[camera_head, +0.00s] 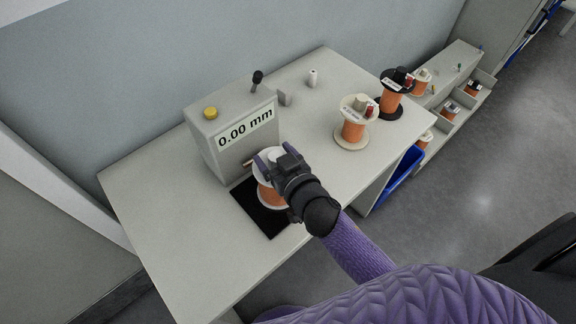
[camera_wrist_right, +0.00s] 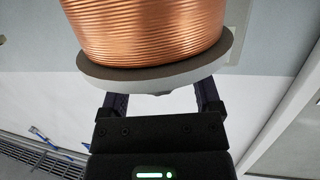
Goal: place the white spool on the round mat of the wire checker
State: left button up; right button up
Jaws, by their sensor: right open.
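The white spool (camera_head: 269,195), wound with copper wire, stands upright over the black square pad (camera_head: 262,224) in front of the wire checker (camera_head: 232,135). My right gripper (camera_head: 272,158) is open at its upper white flange, with the fingers on either side. In the right wrist view the copper winding and white flange of the spool (camera_wrist_right: 150,30) fill the top, in front of the spread fingers (camera_wrist_right: 163,93). I cannot make out a round mat under the spool, and cannot tell whether its lower flange touches. The checker display reads 0.00 mm. My left gripper is out of view.
A cream spool (camera_head: 352,130) and a black spool (camera_head: 391,95) with connectors on top stand at the right of the table (camera_head: 178,240). A small white cylinder (camera_head: 312,78) stands at the back. Bins (camera_head: 450,108) lie beyond the right edge. The table's left front is clear.

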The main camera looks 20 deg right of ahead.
jog(key=p+v, duration=0.1)
jog(key=v, duration=0.9)
jog(key=shift+s, duration=0.1)
dwell(0.6)
